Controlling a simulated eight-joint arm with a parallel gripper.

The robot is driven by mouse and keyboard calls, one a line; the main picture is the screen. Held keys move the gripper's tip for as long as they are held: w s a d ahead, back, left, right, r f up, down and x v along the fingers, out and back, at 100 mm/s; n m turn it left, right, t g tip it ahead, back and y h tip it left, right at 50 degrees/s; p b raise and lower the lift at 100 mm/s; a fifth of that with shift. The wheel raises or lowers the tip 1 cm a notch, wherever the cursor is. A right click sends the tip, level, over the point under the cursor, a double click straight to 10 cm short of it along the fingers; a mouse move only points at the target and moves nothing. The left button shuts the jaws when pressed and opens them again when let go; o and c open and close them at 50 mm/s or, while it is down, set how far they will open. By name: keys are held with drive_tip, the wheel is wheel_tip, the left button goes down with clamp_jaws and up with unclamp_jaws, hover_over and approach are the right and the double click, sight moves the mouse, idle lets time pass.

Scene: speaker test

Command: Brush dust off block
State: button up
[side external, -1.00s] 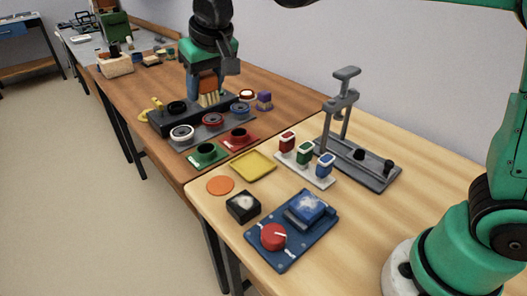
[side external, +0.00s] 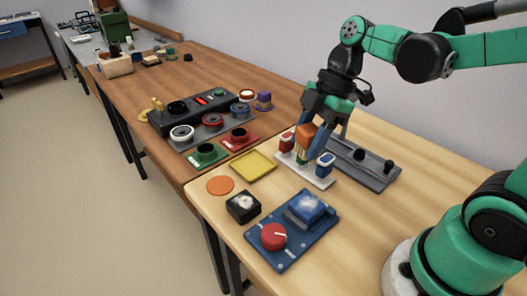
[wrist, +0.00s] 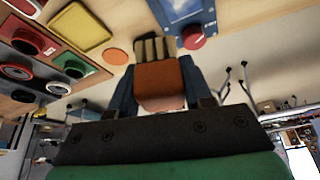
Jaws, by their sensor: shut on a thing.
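My gripper (side external: 308,138) is shut on a brush (side external: 306,132) with an orange handle and pale bristles. The bristles point down over the white rack (side external: 318,181) and partly hide its green-labelled item. In the wrist view the brush (wrist: 158,84) sits between my two blue fingers (wrist: 160,88). A blue block (side external: 309,206) with a whitish, dust-like patch on top sits on a blue panel (side external: 290,250) in front of the gripper. A black block (side external: 243,209) with a white patch on top stands left of the panel. The brush is apart from both blocks.
A red knob (side external: 273,236) is on the blue panel. A yellow tray (side external: 253,165) and an orange disc (side external: 220,185) lie to the left. Round coloured pieces and a dark long holder (side external: 190,112) are on the brown table.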

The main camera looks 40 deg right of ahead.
sight(310, 201)
drive_tip(key=shift+s+d+f+n+g, duration=0.15)
drive_tip(key=shift+s+f+n, duration=0.4)
drive_tip(key=shift+f, duration=0.7)
drive_tip(key=shift+s+a+f+n+g, duration=0.1)
drive_tip(key=shift+s+f+n+g, duration=0.3)
drive_tip(key=shift+f, duration=0.85)
drive_tip(key=shift+s+d+f+n+g, duration=0.1)
drive_tip(key=shift+s+f+n, duration=0.55)
drive_tip(key=shift+f, duration=0.6)
drive_tip(key=shift+a+x, duration=0.2)
drive_tip(key=shift+x, duration=0.95)
clamp_jaws()
drive_tip(key=shift+a+r, duration=0.1)
drive_tip(key=shift+a, duration=1.4)
drive_tip(key=d, duration=0.4)
drive_tip(key=shift+w+d, duration=0.1)
wheel_tip(310, 201, up, 3)
drive_tip(key=shift+f, duration=0.2)
wheel_tip(310, 201, up, 6)
drive_tip(key=shift+f, duration=0.15)
